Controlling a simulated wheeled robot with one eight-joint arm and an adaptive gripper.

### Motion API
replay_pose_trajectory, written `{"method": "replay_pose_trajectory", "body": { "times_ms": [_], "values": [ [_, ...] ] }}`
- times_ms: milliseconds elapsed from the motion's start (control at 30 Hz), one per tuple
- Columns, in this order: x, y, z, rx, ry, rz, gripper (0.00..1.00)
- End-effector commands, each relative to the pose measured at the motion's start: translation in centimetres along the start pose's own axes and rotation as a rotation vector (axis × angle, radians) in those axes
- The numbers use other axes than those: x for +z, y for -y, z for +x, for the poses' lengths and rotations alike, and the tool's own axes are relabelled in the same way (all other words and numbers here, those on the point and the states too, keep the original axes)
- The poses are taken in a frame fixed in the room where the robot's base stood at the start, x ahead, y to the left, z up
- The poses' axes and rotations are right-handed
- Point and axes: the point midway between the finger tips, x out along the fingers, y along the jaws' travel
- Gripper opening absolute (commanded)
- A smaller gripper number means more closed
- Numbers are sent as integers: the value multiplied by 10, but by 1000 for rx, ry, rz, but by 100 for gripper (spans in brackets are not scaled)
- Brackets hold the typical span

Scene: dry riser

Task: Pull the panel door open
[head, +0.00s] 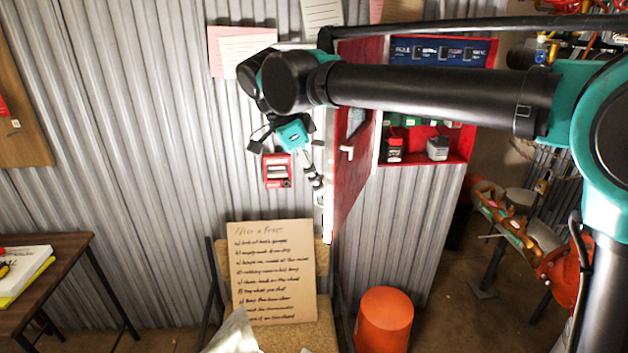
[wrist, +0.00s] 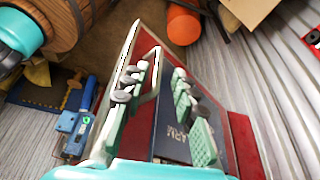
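The red panel door (head: 352,185) stands swung out from the wall cabinet (head: 468,140), its near edge toward the head camera. A pale latch-like piece (head: 347,152) shows on its right face. My gripper (head: 316,185) is on the door's left side, close to its free edge. In the wrist view my gripper (wrist: 160,100) has its green-padded fingers apart, with the red door face (wrist: 225,125) and a dark blue "ALARM" label (wrist: 172,135) behind them. A pale bar (wrist: 150,75) shows near the left finger. Whether a finger touches the door is unclear.
Bottles stand in the open cabinet. A small red box (head: 278,171) is on the wall left of the door. Below are a chair with a handwritten board (head: 272,270) and an orange bucket (head: 384,320). A table (head: 50,270) stands at left.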

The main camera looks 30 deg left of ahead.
Motion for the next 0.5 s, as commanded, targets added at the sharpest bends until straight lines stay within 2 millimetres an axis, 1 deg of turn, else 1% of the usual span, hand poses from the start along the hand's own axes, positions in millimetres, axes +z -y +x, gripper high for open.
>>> {"method": "replay_pose_trajectory", "body": {
  "times_ms": [200, 300, 367, 500],
  "values": [
    [1, -1, 0, 1, 1, -1, 28],
    [1, -1, -4, 1, 2, -2, 28],
    [1, -1, -9, 1, 2, -2, 28],
    [1, -1, -32, 0, 2, -2, 28]
  ]
}}
